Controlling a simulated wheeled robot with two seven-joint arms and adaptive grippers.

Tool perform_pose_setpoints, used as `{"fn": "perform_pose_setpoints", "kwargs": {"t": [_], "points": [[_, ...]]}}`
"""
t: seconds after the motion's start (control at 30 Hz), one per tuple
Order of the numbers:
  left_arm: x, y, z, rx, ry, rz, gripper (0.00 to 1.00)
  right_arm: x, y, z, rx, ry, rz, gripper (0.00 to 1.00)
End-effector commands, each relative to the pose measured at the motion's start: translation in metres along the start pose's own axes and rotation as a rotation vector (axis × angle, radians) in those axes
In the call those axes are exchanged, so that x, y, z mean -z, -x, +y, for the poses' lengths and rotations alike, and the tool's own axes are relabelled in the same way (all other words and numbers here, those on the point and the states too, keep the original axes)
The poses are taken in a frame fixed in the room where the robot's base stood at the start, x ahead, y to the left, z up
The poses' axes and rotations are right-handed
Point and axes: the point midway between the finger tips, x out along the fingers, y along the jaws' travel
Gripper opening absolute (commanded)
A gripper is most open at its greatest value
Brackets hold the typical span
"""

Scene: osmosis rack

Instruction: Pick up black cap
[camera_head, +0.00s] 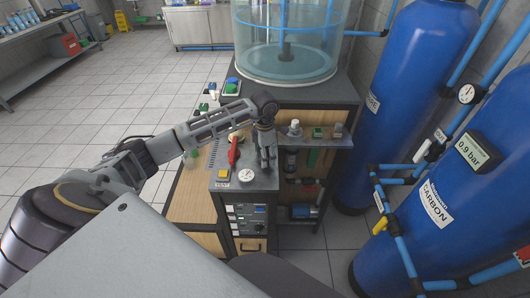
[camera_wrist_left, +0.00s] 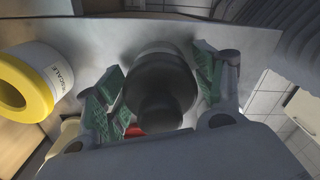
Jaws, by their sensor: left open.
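The black cap (camera_wrist_left: 162,82) is a dark, round, stepped piece in the middle of the left wrist view. My left gripper (camera_wrist_left: 156,88) is open, with a green-padded finger on each side of the cap. In the head view my left gripper (camera_head: 267,158) points down over the grey bench top, near the red-handled part and the gauge. The cap cannot be made out there, as the gripper hides that spot. My right gripper is not in view.
A yellow-rimmed white container (camera_wrist_left: 28,82) stands close left of the cap in the wrist view. In the head view a round gauge (camera_head: 246,175) and a red handle (camera_head: 233,150) are beside the gripper. A clear tank (camera_head: 287,40) stands behind, and blue cylinders (camera_head: 440,200) at right.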

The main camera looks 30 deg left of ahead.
Motion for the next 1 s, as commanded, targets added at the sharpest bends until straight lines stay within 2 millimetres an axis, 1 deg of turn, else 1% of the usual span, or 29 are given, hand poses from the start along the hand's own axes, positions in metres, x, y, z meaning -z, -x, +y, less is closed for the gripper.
{"fn": "perform_pose_setpoints", "kwargs": {"t": [0.27, 0.53, 0.57, 0.83, 1.0], "points": [[0.0, 0.0, -0.0002, 0.0, 0.0, 0.0, 0.69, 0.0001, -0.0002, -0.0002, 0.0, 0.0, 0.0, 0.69], [0.0, 0.0001, -0.0002, 0.0, 0.0, 0.0, 0.35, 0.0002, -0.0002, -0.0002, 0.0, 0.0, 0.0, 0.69], [0.0, 0.0002, -0.0001, 0.0, 0.0, 0.0, 0.34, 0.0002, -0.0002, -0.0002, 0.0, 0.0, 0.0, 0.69], [-0.0001, 0.0011, 0.0, 0.0, 0.0, 0.0, 0.34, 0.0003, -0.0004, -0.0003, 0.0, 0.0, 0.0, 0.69], [-0.0004, 0.0084, 0.0001, 0.0, 0.0, -0.001, 0.34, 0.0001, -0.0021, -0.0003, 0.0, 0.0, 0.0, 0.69]]}}
